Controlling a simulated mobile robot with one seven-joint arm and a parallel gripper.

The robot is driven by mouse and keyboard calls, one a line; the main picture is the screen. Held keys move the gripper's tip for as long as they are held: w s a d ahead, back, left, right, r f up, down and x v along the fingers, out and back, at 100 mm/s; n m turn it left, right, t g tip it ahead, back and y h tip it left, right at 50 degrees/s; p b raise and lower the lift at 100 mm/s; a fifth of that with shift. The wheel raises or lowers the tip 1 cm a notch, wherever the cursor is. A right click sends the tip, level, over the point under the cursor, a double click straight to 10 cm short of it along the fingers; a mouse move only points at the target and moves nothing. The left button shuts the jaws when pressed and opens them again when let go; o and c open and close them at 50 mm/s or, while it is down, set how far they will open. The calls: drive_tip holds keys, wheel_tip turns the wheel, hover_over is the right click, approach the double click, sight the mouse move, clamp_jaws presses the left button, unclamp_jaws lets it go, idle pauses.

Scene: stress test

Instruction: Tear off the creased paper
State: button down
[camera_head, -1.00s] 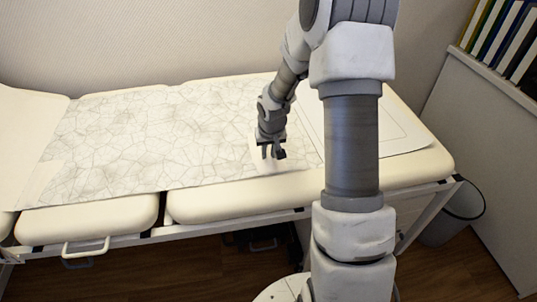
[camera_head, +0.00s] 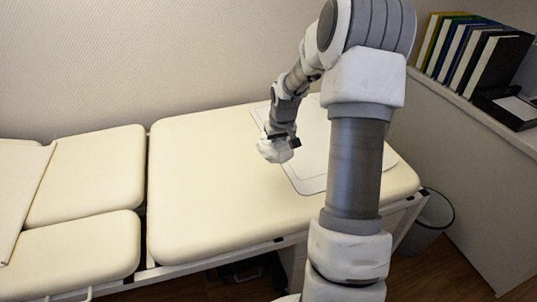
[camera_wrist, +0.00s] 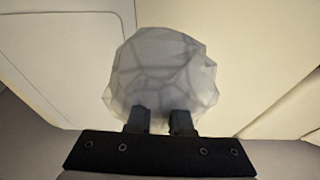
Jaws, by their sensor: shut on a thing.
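The creased paper (camera_head: 273,152) is now a crumpled whitish ball with dark crease lines. My gripper (camera_head: 284,138) is shut on it and holds it over the right part of the couch. In the wrist view the paper ball (camera_wrist: 162,72) sits at the fingertips of my gripper (camera_wrist: 160,122), with both fingers against its near side. The cream couch (camera_head: 205,190) shows bare padding where the sheet lay. Whether the ball touches the couch cannot be told.
A flat pale sheet with an outlined border (camera_head: 312,170) lies on the couch's right end, partly behind my arm. A grey waste bin (camera_head: 428,220) stands on the floor at the right. Binders (camera_head: 475,50) and a black tray (camera_head: 508,108) rest on the ledge at the right.

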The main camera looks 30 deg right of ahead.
sight(276, 152)
drive_tip(key=shift+r+p, duration=2.1)
drive_tip(key=shift+r, duration=0.8)
drive_tip(key=shift+f, duration=0.1)
